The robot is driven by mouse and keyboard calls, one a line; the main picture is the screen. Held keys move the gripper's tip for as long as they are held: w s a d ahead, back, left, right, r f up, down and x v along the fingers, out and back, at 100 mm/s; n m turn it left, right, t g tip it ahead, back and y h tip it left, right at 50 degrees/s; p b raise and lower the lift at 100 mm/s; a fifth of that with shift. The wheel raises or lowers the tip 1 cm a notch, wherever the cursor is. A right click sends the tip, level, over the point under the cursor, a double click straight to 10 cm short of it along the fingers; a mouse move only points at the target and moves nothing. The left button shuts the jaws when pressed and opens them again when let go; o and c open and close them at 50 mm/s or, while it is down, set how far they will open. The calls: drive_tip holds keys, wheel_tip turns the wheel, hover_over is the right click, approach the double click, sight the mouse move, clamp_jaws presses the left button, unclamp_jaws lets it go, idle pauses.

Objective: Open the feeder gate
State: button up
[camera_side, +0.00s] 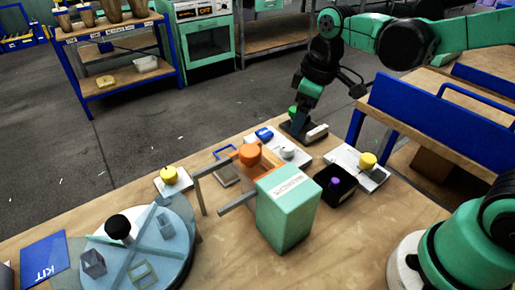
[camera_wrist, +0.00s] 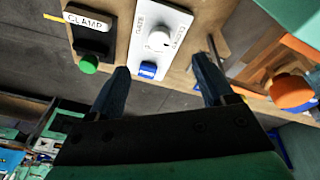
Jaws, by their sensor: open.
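A white control plate (camera_wrist: 160,42) with a round white knob (camera_wrist: 158,39) and a blue block (camera_wrist: 148,69) lies ahead of my gripper (camera_wrist: 160,63) in the wrist view. In the side view the knob (camera_side: 288,153) and blue block (camera_side: 264,134) sit near the far table edge. My gripper (camera_side: 299,126) is above that edge, behind the plate. Its fingers are spread apart with nothing between them, one on each side of the blue block in the wrist view. I cannot tell which part is the gate itself.

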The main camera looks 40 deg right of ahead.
sight(288, 146)
drive_tip(key=w+f+n+g, duration=0.2)
drive_tip(key=w+f+n, duration=0.1)
drive_tip(key=shift+f, duration=0.3)
drive_tip(key=shift+g, duration=0.3)
drive_tip(key=shift+f, duration=2.9)
clamp_jaws()
